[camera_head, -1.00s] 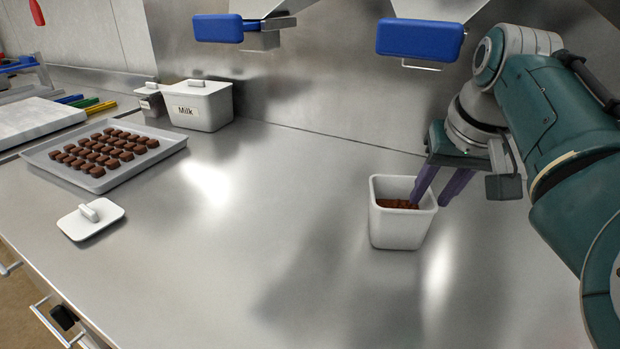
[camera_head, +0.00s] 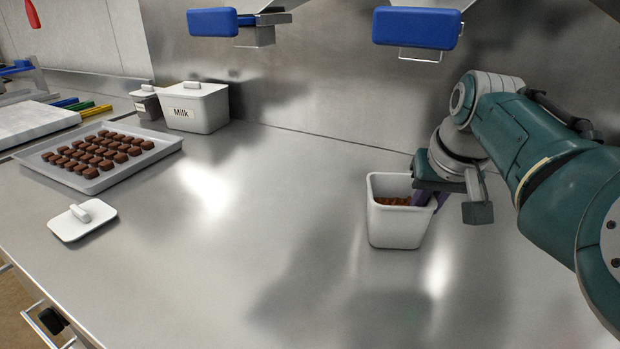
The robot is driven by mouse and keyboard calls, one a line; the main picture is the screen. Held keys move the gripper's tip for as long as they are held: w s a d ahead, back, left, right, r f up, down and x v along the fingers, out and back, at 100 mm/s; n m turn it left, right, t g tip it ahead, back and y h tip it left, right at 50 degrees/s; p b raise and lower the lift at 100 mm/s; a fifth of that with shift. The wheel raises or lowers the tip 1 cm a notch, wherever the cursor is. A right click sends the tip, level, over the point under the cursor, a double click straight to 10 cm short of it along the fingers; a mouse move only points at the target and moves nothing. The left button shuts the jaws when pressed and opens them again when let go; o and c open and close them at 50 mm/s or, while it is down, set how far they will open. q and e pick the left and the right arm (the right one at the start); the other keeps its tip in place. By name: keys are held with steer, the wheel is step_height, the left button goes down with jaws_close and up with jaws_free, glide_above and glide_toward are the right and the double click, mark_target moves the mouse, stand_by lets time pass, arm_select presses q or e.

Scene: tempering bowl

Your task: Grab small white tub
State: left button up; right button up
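The small white tub (camera_head: 397,228) stands upright and without a lid on the steel counter, right of the middle, with brown pieces (camera_head: 392,201) inside. My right gripper (camera_head: 430,200) is low at the tub's right side, with its dark purple fingers astride the right wall. One finger is inside the rim and the other is outside. The fingers look apart, and the outer one is mostly hidden by the gripper body and tub. My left gripper is not in view.
A white lid (camera_head: 82,220) lies at the left front. Behind it are a tray (camera_head: 96,184) of chocolates, a lidded Milk tub (camera_head: 196,108) and a smaller container (camera_head: 146,104). Blue-fronted fixtures (camera_head: 415,28) hang above. The middle of the counter (camera_head: 270,220) is clear.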

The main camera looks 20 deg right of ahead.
jaws_close()
stand_by(0.4)
steer(key=shift+r, duration=0.1)
stand_by(0.7)
